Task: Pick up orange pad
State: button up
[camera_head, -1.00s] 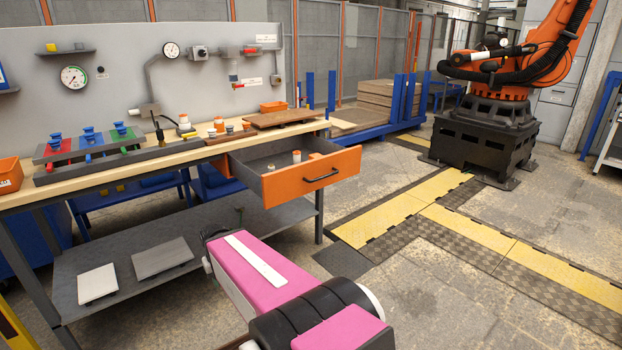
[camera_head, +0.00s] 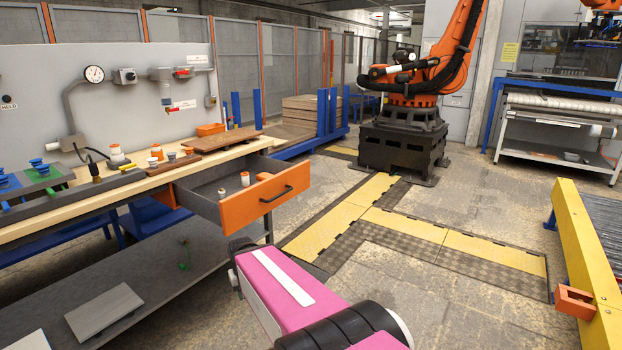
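A small orange piece (camera_head: 264,176) lies inside the open drawer (camera_head: 232,203), against the inner side of its orange front. It may be the orange pad, but it is too small to tell. My pink arm reaches up from the bottom of the view, below and to the right of the drawer.
The workbench (camera_head: 110,195) holds a brown board (camera_head: 222,140), an orange bin (camera_head: 210,129) and several fittings. A lower shelf holds grey plates (camera_head: 104,312). A yellow-railed conveyor (camera_head: 590,260) stands at right, with an orange bracket (camera_head: 575,302). Floor between is open.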

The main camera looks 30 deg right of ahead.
aim_at(263, 175)
jog(key=z, duration=0.5)
jog(key=u, duration=2.15)
jog(key=z, duration=2.15)
jog(key=i+l, duration=0.3)
jog(key=i, duration=0.15)
jog(key=i+l+z, duration=0.15)
jog(key=i+l, duration=0.15)
jog(key=i, duration=0.1)
